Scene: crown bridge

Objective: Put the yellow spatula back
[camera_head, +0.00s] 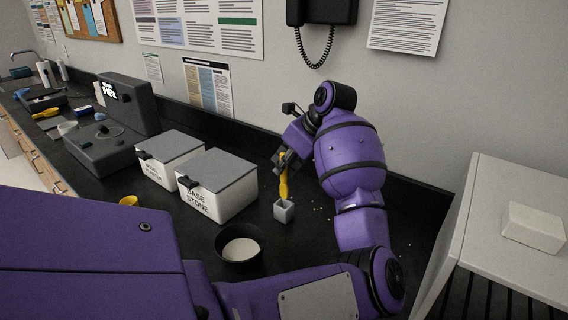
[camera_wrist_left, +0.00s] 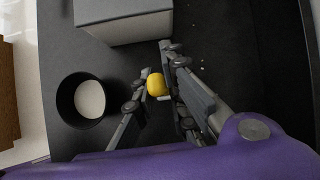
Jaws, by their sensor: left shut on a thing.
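The yellow spatula (camera_head: 284,183) is nearly upright in the head view, its lower end at the mouth of a small grey square holder (camera_head: 284,212). I cannot tell how far the end is inside. My left gripper (camera_head: 287,160) is shut on its upper part. In the left wrist view my left gripper (camera_wrist_left: 154,98) has its fingers on both sides of the yellow spatula's rounded end (camera_wrist_left: 156,85). Most of the holder is hidden there. My right gripper is in neither view.
A white box labelled "base stone" (camera_head: 214,201) and another lidded box (camera_head: 160,172) stand left of the holder. A black bowl with white powder (camera_head: 220,237) stands in front. A yellow item (camera_head: 128,201) lies further left. White crumbs dot the counter right of the holder.

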